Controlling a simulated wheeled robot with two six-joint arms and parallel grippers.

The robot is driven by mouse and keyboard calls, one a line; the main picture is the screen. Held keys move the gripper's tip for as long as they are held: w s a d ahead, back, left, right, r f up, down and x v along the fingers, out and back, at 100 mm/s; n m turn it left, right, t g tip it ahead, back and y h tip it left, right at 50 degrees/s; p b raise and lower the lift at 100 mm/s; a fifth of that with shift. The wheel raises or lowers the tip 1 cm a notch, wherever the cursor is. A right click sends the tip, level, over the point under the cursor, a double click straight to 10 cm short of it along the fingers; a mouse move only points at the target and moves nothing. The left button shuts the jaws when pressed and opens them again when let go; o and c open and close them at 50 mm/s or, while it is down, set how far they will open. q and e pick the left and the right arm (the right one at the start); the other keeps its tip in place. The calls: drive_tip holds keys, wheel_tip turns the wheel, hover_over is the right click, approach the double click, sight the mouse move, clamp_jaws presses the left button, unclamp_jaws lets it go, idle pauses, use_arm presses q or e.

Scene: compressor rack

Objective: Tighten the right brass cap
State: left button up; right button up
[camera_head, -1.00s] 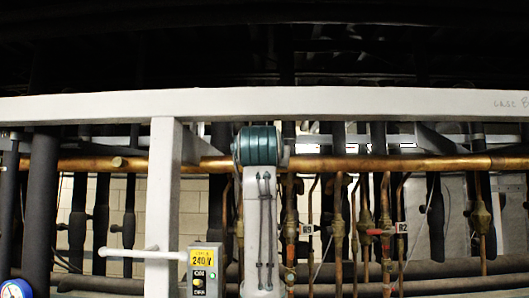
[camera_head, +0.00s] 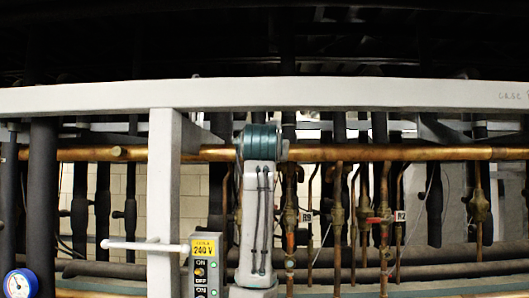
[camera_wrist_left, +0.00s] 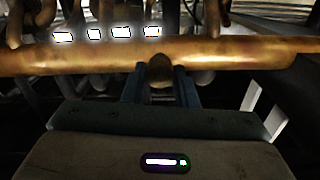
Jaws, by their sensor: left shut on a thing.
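A thick copper pipe (camera_head: 400,154) runs across the rack under a white beam. A round brass cap (camera_head: 118,152) sits on the pipe at the left in the head view. In the left wrist view, another round brass cap (camera_wrist_left: 161,70) sits at the front of the copper pipe (camera_wrist_left: 230,55). My left gripper (camera_wrist_left: 162,80) has its two fingers on either side of this cap and is shut on it. In the head view my own arm, with a teal joint, covers part of the pipe, and the gripper is hidden there. My right gripper is in neither view.
A white beam (camera_head: 300,94) spans the rack, with a white post (camera_head: 163,200) and a protruding white bar (camera_head: 140,245) at the left. A control box (camera_head: 206,262) marked 240 V is beside the post. A blue gauge (camera_head: 20,284) is lower left. Thin copper pipes and valves fill the right.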

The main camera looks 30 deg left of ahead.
use_arm(q)
drive_tip(key=shift+m, duration=0.7)
drive_tip(key=o, duration=1)
drive_tip(key=shift+b, duration=0.3)
drive_tip(key=b+v, duration=0.6)
drive_tip(key=v, duration=0.5)
drive_tip(key=shift+w, duration=0.1)
